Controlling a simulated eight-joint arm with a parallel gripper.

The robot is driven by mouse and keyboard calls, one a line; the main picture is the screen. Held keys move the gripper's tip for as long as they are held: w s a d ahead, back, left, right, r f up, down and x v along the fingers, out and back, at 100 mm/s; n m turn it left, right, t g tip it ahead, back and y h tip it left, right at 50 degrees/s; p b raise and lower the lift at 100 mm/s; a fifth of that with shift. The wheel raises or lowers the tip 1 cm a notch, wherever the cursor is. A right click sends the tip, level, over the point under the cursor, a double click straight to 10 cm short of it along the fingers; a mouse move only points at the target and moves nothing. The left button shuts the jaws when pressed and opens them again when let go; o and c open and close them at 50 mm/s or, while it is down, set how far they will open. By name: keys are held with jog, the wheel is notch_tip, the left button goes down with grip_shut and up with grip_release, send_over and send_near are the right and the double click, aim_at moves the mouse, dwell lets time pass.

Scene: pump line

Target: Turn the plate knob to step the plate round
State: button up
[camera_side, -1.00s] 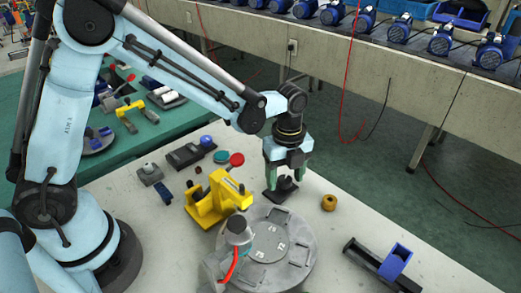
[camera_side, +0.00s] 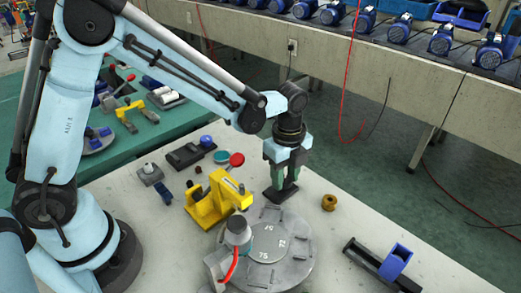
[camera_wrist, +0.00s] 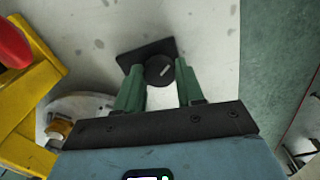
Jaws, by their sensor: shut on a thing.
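The plate knob (camera_wrist: 159,70) is a dark round knob with a pale mark, on a dark flat base (camera_wrist: 135,57) on the light table. My gripper (camera_wrist: 159,80) has its green fingers on either side of the knob and is shut on it. In the side view my gripper (camera_side: 284,188) points down over the dark base (camera_side: 281,194), and its fingers hide most of the knob. The round grey plate (camera_side: 297,268) lies in front of it, with a paler numbered disc (camera_side: 268,243) in its middle.
A yellow press-like frame (camera_side: 215,200) stands left of the plate, beside a grey part with a red handle (camera_side: 232,264). A brass ring (camera_side: 329,202) lies to the right. A dark rail with a blue block (camera_side: 396,262) is at front right. Free table lies between them.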

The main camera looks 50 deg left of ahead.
aim_at(285, 179)
jog(key=n, duration=0.5)
jog(key=shift+n, duration=0.3)
jog(key=n, duration=0.4)
jog(key=shift+n, duration=0.4)
jog(key=o, duration=1)
jog(key=shift+o, duration=0.2)
notch_tip(285, 179, up, 12)
jog(key=shift+a+r+n, duration=0.1)
jog(key=shift+n, duration=0.2)
